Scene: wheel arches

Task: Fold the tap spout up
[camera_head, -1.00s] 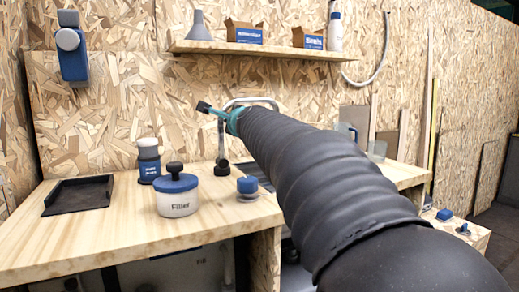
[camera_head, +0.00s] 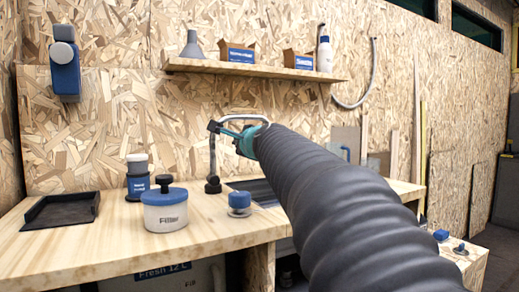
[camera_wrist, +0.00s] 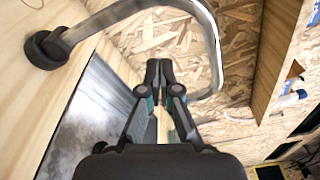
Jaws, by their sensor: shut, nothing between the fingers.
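The tap has a black round base (camera_head: 213,186) at the back of the counter and a thin chrome spout (camera_head: 213,156). The spout rises from the base and bends over to the right at the top. In the wrist view the chrome spout (camera_wrist: 208,35) arches over the top and curves down on the right, with its black base (camera_wrist: 45,48) at upper left. My gripper (camera_head: 214,127) is shut and empty, its fingertips close to the upper spout in the head view. In the wrist view my gripper (camera_wrist: 162,72) lies inside the arch, apart from the pipe. My arm hides part of the spout.
A filler jar (camera_head: 166,212), a blue-lidded small jar (camera_head: 239,203), a blue container (camera_head: 138,178) and a black tray (camera_head: 62,210) stand left of my arm. A shelf (camera_head: 250,70) hangs above.

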